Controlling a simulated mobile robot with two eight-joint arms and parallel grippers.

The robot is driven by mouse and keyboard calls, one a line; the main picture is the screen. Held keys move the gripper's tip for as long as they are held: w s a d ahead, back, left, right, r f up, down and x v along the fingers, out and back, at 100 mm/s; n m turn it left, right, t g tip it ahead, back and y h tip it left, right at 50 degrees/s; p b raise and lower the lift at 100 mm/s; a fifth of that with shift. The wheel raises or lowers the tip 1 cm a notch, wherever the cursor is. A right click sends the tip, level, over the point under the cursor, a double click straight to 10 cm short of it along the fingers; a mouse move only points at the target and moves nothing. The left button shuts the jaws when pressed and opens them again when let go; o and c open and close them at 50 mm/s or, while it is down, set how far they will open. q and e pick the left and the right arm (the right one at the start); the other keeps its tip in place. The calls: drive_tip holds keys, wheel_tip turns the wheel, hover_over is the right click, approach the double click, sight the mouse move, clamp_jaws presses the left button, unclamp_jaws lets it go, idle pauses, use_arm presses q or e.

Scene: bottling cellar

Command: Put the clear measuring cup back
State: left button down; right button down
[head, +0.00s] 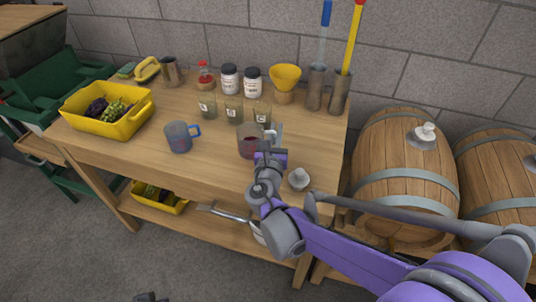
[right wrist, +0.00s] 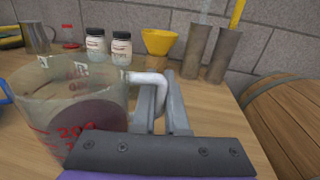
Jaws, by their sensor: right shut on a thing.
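The clear measuring cup (head: 248,148) is at the front right part of the wooden table, with dark red liquid or tint in its lower part. In the right wrist view the cup (right wrist: 72,105) is large at the left, upright, with red marks on its wall. My right gripper (head: 268,148) is shut on its pale handle (right wrist: 150,80); the fingers (right wrist: 163,105) sit at the cup's right side. I cannot tell whether its base touches the table. My left gripper is not recognisable in either view.
A blue-handled cup (head: 179,138) stands to the left, several small glasses (head: 233,110) behind. A yellow crate of grapes (head: 125,126), jars (head: 229,79), a yellow funnel (head: 285,78), metal cylinders (head: 316,90) and a white stopper (head: 299,179) also stand there. Barrels (head: 405,165) are right.

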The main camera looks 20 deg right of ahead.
drive_tip(key=shift+f+b, duration=0.7)
drive_tip(key=shift+f, duration=2.2)
drive_tip(key=shift+f, duration=0.2)
drive_tip(key=c, duration=0.9)
unclamp_jaws()
drive_tip(key=shift+c, duration=0.2)
drive_tip(key=shift+r, duration=0.15)
drive_tip(key=shift+s+a+r, duration=0.1)
drive_tip(key=shift+s+a, duration=0.05)
drive_tip(key=v, duration=1.1)
drive_tip(key=shift+s+a+p, duration=0.1)
drive_tip(key=shift+s+p, duration=0.2)
drive_tip(key=shift+p, duration=0.05)
